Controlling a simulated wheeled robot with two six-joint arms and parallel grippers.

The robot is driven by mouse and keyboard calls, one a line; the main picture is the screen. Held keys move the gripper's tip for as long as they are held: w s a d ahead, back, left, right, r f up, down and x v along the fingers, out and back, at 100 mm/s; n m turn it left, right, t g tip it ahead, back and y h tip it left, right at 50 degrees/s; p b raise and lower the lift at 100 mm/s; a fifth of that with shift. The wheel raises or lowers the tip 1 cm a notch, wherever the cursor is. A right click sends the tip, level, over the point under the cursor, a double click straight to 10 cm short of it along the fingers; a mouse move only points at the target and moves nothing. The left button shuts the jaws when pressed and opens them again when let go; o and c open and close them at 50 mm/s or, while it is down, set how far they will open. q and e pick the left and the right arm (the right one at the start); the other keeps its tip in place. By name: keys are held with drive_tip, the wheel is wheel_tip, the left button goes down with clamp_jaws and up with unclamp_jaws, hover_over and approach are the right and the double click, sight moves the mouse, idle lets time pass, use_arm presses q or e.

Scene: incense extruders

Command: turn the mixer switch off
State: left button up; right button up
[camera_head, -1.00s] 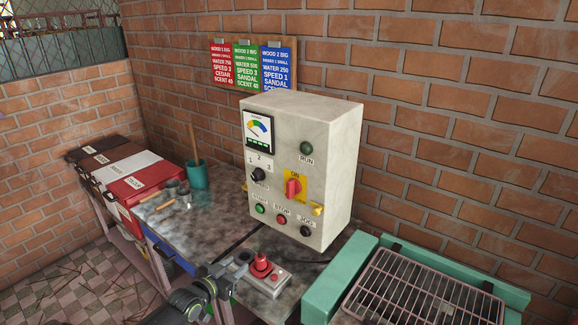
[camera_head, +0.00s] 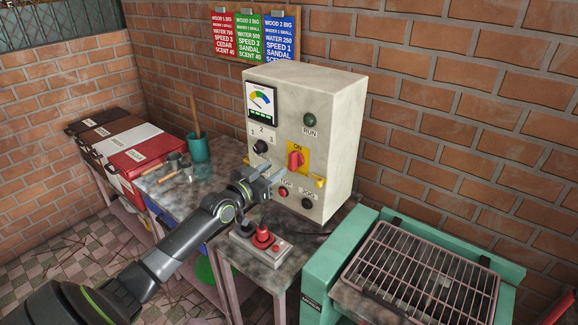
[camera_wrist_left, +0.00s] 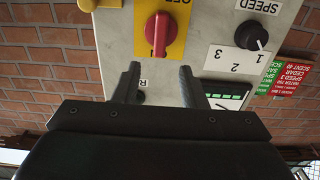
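The red mixer switch (camera_head: 296,160) sits on a yellow plate (camera_head: 304,148) on the front of the beige control box (camera_head: 338,120). Its handle stands upright, in line with the ON label above it. In the left wrist view, which is upside down, the red switch (camera_wrist_left: 158,33) is just beyond my fingertips. My left gripper (camera_head: 276,171) is in front of the panel, left of and slightly below the switch. In the wrist view its two fingers (camera_wrist_left: 159,80) are spread with nothing between them. My right gripper is not in view.
The black speed knob (camera_head: 261,146) is left of the switch. A yellow piece (camera_head: 319,182) juts out at the lower right. A stop button (camera_head: 284,192) and a jog button (camera_head: 308,203) lie below. A red-knobbed control (camera_head: 263,238) stands under my left arm.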

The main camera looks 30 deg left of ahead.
sight(290, 158)
use_arm(q)
drive_tip(key=w+b, duration=0.1)
drive_tip(key=w, duration=0.1)
drive_tip(key=w+b, duration=0.1)
drive_tip(key=w, duration=0.1)
drive_tip(key=w+b, duration=0.2)
drive_tip(key=shift+w+d+f, duration=0.2)
drive_tip(key=shift+w+d, duration=0.05)
drive_tip(key=shift+d, duration=0.05)
drive_tip(key=shift+w+r+b, duration=0.1)
drive_tip(key=shift+w+b, duration=0.2)
drive_tip(key=shift+w, duration=0.3)
drive_tip(key=shift+w+r, duration=0.1)
drive_tip(key=shift+w, duration=0.1)
drive_tip(key=shift+c, duration=0.5)
clamp_jaws()
